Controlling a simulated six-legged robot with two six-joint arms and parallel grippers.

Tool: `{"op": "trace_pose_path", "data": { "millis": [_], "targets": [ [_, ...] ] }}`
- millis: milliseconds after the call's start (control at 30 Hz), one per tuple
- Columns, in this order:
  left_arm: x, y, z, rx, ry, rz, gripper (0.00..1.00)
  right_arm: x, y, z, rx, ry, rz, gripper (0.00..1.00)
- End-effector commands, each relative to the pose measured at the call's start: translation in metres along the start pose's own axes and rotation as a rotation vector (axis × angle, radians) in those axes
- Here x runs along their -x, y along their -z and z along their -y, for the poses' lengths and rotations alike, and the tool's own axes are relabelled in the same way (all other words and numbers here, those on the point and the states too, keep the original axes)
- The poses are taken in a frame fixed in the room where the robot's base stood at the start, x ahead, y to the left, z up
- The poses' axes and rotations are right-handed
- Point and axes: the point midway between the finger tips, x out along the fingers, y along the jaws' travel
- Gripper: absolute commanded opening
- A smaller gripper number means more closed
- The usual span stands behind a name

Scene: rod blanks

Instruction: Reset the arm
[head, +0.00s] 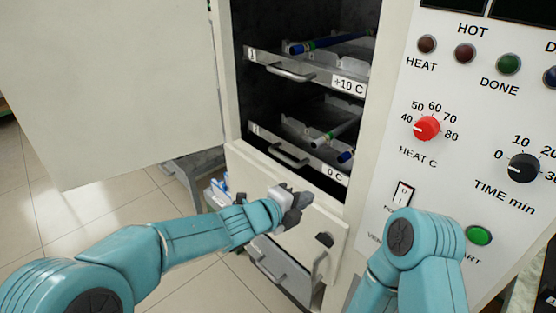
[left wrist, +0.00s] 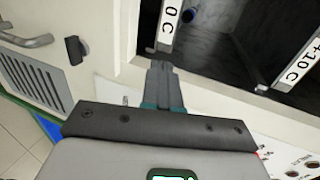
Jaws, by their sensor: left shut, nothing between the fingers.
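My left arm reaches in from the left in the head view. Its gripper (head: 292,212) is in front of the cabinet's lower front, below the 0 C tray. In the left wrist view the gripper's fingers (left wrist: 163,88) are together with nothing between them, near the 0 C label. My right arm's teal links show at the lower right of the head view; its gripper is out of view.
The cabinet door (head: 110,90) stands open at left. Inside are the +10 C tray (head: 300,72) with a blue rod (head: 318,43) and the 0 C tray (head: 297,152) with rods. A control panel (head: 470,130) with knobs and buttons is at right.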

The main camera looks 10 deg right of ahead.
Motion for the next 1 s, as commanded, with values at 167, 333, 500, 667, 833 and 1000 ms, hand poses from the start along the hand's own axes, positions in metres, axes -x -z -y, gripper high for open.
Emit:
{"op": "trace_pose_path", "data": {
  "millis": [167,333,500,667,833,1000],
  "targets": [
    [0.012,-0.026,-0.003,0.029,-0.011,0.038,0.00,0.011,0.000,0.004,0.000,0.000,0.000,0.43],
    [0.063,-0.094,-0.076,0.239,-0.135,0.154,0.00,0.045,-0.001,0.016,0.000,0.000,0.000,0.43],
    [0.139,-0.097,-0.198,0.798,-0.302,0.324,0.00,0.073,-0.001,0.026,0.000,0.000,0.000,0.43],
    [0.219,-0.038,-0.289,1.485,-0.430,0.574,0.00,0.093,-0.002,0.034,0.000,0.000,0.000,0.43],
    [0.285,0.052,-0.339,2.140,-0.513,0.928,0.00,0.098,-0.002,0.035,0.000,0.000,0.000,0.43],
    [0.312,0.090,-0.350,2.519,-0.437,1.248,0.00,0.096,-0.002,0.035,0.000,0.000,0.000,0.43]
  ]
}}
